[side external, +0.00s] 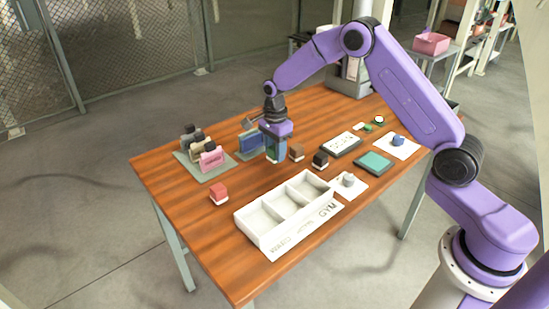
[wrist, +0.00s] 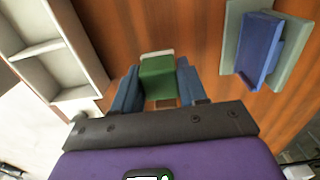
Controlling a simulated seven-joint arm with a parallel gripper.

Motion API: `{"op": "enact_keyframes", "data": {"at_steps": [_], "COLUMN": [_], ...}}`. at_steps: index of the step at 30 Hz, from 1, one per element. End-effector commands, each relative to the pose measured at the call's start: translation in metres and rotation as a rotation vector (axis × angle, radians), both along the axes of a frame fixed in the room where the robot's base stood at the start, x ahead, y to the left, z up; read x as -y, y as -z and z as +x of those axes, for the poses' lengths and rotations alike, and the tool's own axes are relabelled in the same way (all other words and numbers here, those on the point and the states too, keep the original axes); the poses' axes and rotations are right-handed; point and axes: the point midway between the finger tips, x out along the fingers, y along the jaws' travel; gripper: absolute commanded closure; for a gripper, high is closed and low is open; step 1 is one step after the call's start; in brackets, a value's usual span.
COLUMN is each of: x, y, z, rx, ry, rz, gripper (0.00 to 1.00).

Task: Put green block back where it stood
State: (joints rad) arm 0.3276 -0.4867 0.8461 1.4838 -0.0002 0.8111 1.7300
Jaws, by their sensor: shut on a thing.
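My gripper (side external: 273,158) points down over the middle of the wooden table, with its blue fingers shut on the green block. In the wrist view the green block (wrist: 157,78) sits between the two fingertips of my gripper (wrist: 158,84), with a pale strip at its far end. In the side view the fingers mostly hide the block. I cannot tell whether its underside touches the table. A brown block (side external: 296,152) and a black block (side external: 320,160) stand to its right. A red block (side external: 219,192) with a white base stands to the front left.
A white tray with compartments (side external: 250,232) lies in front; it also shows in the wrist view (wrist: 38,48). A blue item (side external: 250,142) on a grey-green board is close behind my gripper. Small bags (side external: 212,160) stand on a mat at left. A teal pad (side external: 374,162) lies right.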

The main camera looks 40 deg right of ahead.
Motion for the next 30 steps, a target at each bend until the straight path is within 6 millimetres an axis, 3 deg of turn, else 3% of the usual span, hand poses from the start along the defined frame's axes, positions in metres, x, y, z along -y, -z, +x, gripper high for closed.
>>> {"op": "enact_keyframes", "data": {"at_steps": [7, 21, 22, 23, 24, 30], "x": [0.001, 0.0, 0.0, 0.0, 0.0, 0.0], "y": [0.03, 0.037, 0.036, 0.036, 0.036, 0.036], "z": [0.002, 0.002, 0.002, 0.002, 0.002, 0.002], "rx": [-0.002, -0.001, 0.0, 0.0, 0.0, 0.0], "ry": [0.001, 0.001, 0.001, 0.001, 0.0, 0.0], "rz": [0.0, 0.0, 0.0, 0.0, 0.0, 0.0], "gripper": [0.92, 0.92, 0.48, 0.38, 0.32, 0.32]}}
